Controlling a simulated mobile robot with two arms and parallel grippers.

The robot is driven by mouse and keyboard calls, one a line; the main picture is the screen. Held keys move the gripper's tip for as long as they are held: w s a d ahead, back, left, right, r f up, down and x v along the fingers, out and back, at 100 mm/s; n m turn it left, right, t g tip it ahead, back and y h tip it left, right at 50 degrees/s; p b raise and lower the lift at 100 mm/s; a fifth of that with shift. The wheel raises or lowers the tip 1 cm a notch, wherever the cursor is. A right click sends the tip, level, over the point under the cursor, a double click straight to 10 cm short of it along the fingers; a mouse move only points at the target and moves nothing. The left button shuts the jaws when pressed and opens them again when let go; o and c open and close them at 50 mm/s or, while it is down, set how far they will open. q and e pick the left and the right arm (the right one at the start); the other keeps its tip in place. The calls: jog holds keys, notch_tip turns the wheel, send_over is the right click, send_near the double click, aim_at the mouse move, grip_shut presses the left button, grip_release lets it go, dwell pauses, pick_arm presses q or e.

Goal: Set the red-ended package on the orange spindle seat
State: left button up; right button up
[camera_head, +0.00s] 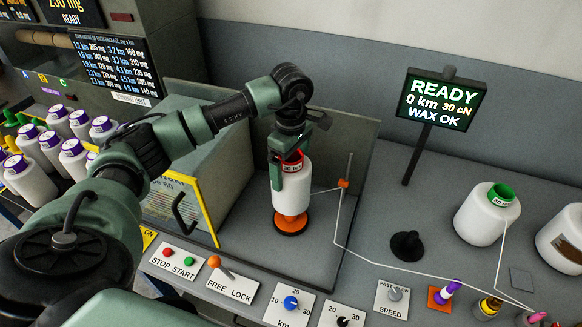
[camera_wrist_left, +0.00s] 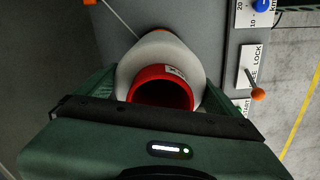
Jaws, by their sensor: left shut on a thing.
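The red-ended package (camera_head: 293,194) is a white bobbin, upright, with its red end on top. My left gripper (camera_head: 289,172) is shut on it near the red end. In the left wrist view, the package (camera_wrist_left: 157,52) sits between the two fingers and its red open end (camera_wrist_left: 160,92) faces the camera. The orange spindle seat (camera_head: 291,226) is directly below the package in the head view. The package's lower end meets the top of the seat in the picture; I cannot tell whether it is fully down. My right gripper is not in view.
A clear-panelled guard (camera_head: 200,205) with a yellow edge stands left of the seat. A thread guide with an orange piece (camera_head: 344,183) stands close on the right. A free lever (camera_head: 214,262) and dials (camera_head: 291,303) line the front.

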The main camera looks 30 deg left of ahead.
pick_arm(q)
jog(key=shift+f+b, duration=2.85)
jog(key=shift+f, duration=1)
jog(key=o, duration=1.7)
notch_tip(320, 180, up, 7)
jog(key=shift+f+b, duration=0.1)
jog(key=shift+b, duration=1.1)
jog(key=shift+r, duration=0.5)
